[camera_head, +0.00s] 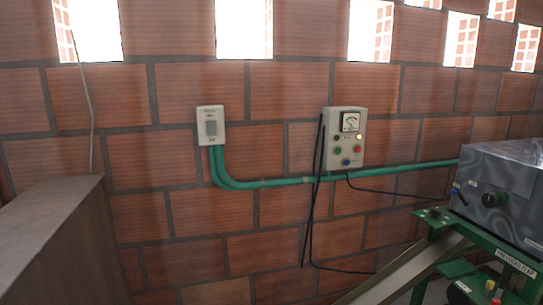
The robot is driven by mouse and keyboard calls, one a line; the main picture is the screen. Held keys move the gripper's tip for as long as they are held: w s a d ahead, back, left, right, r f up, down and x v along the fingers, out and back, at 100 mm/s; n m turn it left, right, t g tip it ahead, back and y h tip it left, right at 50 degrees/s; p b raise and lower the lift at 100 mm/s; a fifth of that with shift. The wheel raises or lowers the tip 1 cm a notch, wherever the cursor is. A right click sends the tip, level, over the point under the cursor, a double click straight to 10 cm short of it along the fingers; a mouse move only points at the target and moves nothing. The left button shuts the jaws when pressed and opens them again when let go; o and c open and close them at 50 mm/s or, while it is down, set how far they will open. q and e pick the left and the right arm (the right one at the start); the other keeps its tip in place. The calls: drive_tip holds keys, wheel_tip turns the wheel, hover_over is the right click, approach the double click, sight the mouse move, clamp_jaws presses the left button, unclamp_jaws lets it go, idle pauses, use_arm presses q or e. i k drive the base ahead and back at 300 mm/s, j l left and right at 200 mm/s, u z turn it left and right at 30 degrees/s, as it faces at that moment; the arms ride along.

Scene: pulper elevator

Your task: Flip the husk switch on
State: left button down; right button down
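A white wall switch box (211,126) with a grey rocker in its middle is mounted on the brick wall, left of centre. Its small lettering is too blurred to read, so I cannot tell whether it is the husk switch or which way the rocker is set. To its right, a pale control box (344,138) has a dial gauge, a lit yellowish lamp and several coloured buttons. Neither of my grippers shows in the head view.
Green conduit (272,183) runs from the switch box along the wall. A grey machine (500,190) on a green frame fills the right side, with a sloping metal chute below. A brown ledge (50,215) stands at left. Black cables hang by the control box.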

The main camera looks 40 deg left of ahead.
sight(212, 127)
drive_tip(key=i+j+u, duration=0.15)
drive_tip(key=i+u, duration=0.6)
drive_tip(key=i, duration=0.2)
drive_tip(key=i+l+u, duration=0.1)
drive_tip(key=i+u, duration=0.4)
drive_tip(key=u, duration=0.85)
